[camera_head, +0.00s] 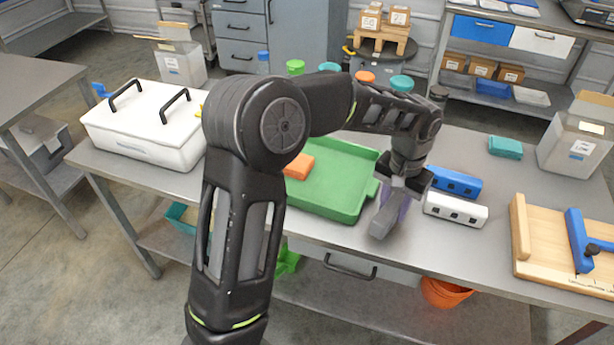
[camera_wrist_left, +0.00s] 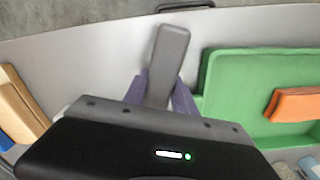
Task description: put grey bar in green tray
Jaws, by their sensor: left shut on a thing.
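The grey bar (camera_head: 386,218) is held by my left gripper (camera_head: 397,200), just right of the green tray in the head view. In the left wrist view the grey bar (camera_wrist_left: 168,62) sticks out between the purple fingers of my left gripper (camera_wrist_left: 162,92). The green tray (camera_head: 340,200) lies on the metal table and is partly hidden by my left arm. The tray (camera_wrist_left: 232,85) also shows at the right of the left wrist view. An orange block (camera_head: 299,167) lies in the tray. My right gripper is not in view.
A blue block (camera_head: 455,182) and a white block (camera_head: 455,209) lie right of the gripper. A wooden board with a blue handle (camera_head: 580,240) is at the right. A white lidded box (camera_head: 145,125) stands at the left.

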